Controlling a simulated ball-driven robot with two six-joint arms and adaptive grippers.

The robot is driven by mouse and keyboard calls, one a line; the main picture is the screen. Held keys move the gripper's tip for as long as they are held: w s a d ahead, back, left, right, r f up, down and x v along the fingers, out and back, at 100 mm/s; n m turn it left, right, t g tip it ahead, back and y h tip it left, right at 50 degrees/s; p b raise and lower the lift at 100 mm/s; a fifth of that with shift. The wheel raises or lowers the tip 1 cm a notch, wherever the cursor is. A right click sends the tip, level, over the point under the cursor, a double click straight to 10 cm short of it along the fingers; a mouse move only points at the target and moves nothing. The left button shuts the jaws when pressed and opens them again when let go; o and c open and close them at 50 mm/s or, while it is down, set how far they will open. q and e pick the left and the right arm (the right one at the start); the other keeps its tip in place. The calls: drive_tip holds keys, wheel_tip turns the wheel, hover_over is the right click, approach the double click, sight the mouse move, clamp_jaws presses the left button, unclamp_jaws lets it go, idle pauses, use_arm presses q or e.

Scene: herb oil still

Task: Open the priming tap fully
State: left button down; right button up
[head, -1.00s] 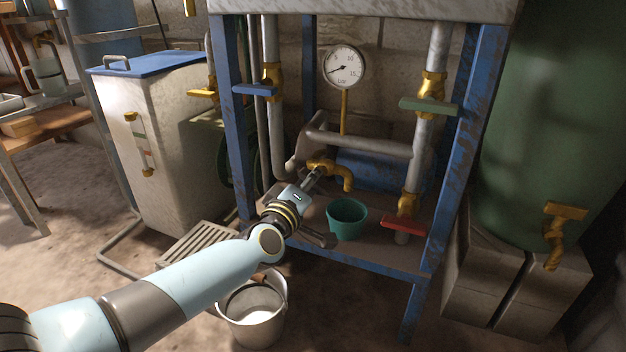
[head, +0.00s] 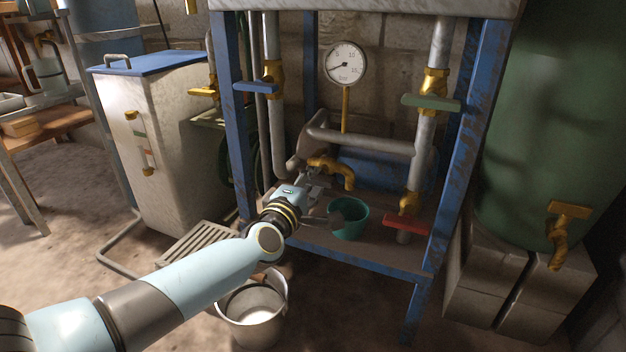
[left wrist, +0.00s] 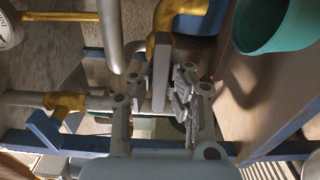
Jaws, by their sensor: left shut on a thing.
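The brass priming tap (head: 330,166) sits at the low pipe in the middle of the blue frame, its spout curving down to the right. In the left wrist view its brass body (left wrist: 163,42) is at the top, with a grey lever handle (left wrist: 161,72) extending from it between my fingers. My left gripper (head: 313,181) is at the tap's near side, shut on this handle; its fingers (left wrist: 160,90) stand on both sides of the handle. In the head view the fingers largely hide the handle, and I cannot tell how far the tap is turned. My right gripper is not in view.
A green cup (head: 352,222) stands on the shelf below the spout. A red-handled valve (head: 408,222), green-handled valve (head: 432,102) and blue-handled valve (head: 258,87) are on nearby pipes. A pressure gauge (head: 345,63) is above. A metal bucket (head: 252,318) stands below my arm.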

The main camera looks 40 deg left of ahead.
use_arm(q)
drive_tip(key=shift+s+f, duration=0.1)
drive_tip(key=shift+f, duration=0.1)
drive_tip(key=c, duration=1.3)
unclamp_jaws()
drive_tip(key=shift+r, duration=0.1)
drive_tip(key=shift+c, duration=0.2)
drive_tip(key=v, duration=1.2)
